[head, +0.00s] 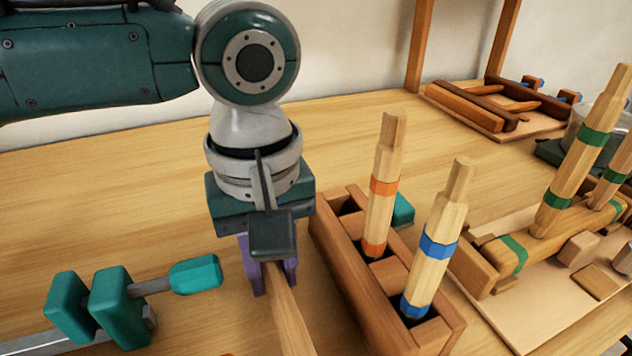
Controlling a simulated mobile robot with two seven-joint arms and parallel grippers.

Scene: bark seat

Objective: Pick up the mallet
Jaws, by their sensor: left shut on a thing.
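My left gripper (268,272) points down over the middle of the bench, its purple fingers shut on a pale wooden handle (288,320). The handle looks like the mallet's. It runs from between the fingers toward me and leaves the picture at the bottom edge. No mallet head shows, and the gripped end is partly hidden by the fingers and the dark block in front of them. I cannot tell whether the handle touches the bench. My right gripper is not in view.
Close right of the gripper is a wooden box (348,258) with upright orange-banded (384,185) and blue-banded (440,240) legs. A teal-jawed clamp (120,305) lies left. Green-banded legs (575,165) stand right; a wooden rack (495,110) sits behind. The bench's back left (100,190) is clear.

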